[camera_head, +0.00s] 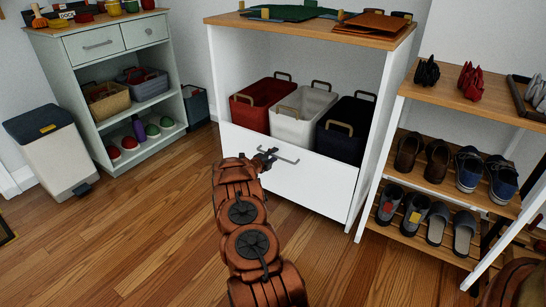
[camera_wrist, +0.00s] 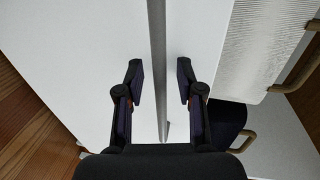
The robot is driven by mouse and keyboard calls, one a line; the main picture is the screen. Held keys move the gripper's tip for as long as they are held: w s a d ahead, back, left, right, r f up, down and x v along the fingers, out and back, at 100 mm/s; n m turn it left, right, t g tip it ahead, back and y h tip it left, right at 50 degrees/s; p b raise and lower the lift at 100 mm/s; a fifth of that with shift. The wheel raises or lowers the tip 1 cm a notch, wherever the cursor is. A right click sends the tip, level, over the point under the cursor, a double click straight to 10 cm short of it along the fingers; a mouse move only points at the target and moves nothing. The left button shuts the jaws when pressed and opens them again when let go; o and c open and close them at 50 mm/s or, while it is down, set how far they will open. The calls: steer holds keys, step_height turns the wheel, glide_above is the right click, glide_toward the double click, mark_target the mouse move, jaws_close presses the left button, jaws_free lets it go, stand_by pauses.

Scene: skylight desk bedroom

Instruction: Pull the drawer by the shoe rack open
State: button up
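The white drawer (camera_head: 310,187) is the lower front of the white cabinet beside the shoe rack (camera_head: 465,129). Its front looks flush with the cabinet, so it appears shut. A grey bar handle (camera_head: 284,158) runs across its upper part. My gripper (camera_head: 266,155) is at the handle's left part in the head view. In the wrist view, the handle (camera_wrist: 156,25) passes between the two fingers of my gripper (camera_wrist: 160,70), with a gap on both sides. The gripper is open and holds nothing.
Red, white and dark bins (camera_head: 303,108) stand in the cabinet's open shelf above the drawer. Shoes fill the rack to the right. A pale green dresser (camera_head: 104,66) and a white bin (camera_head: 50,148) stand at left. The wooden floor (camera_head: 140,240) before the drawer is clear apart from my arm.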

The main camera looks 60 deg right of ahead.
steer(key=shift+c, duration=0.2)
jaws_close()
stand_by(0.4)
